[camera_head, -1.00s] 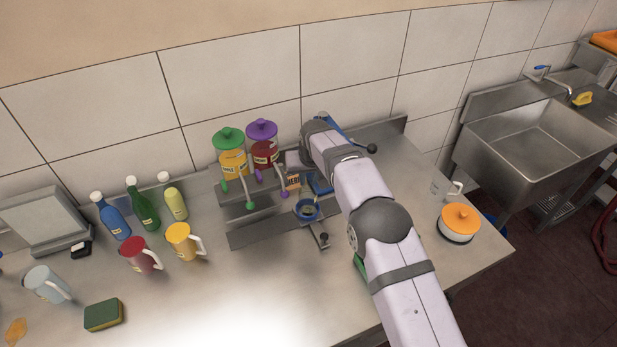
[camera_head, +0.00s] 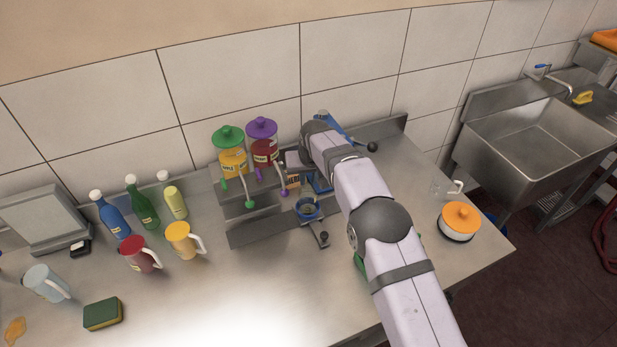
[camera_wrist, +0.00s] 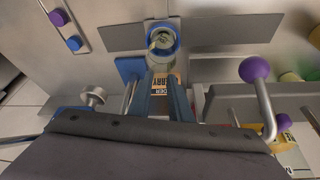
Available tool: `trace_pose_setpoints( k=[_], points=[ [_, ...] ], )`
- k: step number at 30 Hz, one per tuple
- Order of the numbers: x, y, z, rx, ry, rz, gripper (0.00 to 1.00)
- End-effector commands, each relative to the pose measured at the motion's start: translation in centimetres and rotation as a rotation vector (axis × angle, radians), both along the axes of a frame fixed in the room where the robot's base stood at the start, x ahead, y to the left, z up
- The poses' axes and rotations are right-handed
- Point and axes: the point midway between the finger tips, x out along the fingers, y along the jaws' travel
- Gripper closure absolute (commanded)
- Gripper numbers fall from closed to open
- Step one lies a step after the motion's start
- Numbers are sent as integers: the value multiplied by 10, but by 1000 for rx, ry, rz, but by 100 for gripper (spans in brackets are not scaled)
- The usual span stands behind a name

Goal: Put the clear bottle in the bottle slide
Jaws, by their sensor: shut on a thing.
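The clear bottle (camera_wrist: 159,62) shows in the wrist view as greenish glass in front of my fingertips, at the blue ring of the bottle slide (camera_wrist: 177,30). My gripper (camera_wrist: 167,78) is shut on the bottle; an orange label reading in part "ELDER" shows between its fingers. In the head view the blue ring of the slide (camera_head: 317,217) stands at the front of the dispenser station, with glass inside it. My arm hides most of my gripper there. I cannot tell whether the bottle rests fully on the slide.
A green-lidded dispenser (camera_head: 232,161) and a purple-lidded dispenser (camera_head: 265,153) stand close left. A purple lever knob (camera_wrist: 255,69) is right of my fingers in the wrist view. Several bottles and jugs, and a sponge (camera_head: 103,314), are further left. An orange-lidded pot (camera_head: 460,218) is right.

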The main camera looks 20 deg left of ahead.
Motion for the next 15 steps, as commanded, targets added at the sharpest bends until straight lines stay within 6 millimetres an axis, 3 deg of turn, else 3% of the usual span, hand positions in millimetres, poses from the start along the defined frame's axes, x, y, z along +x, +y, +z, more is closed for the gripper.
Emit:
trace_pose_setpoints(
  k=[15],
  points=[
    [0, 0, -7, 1, -1, 0, 100]
  ],
)
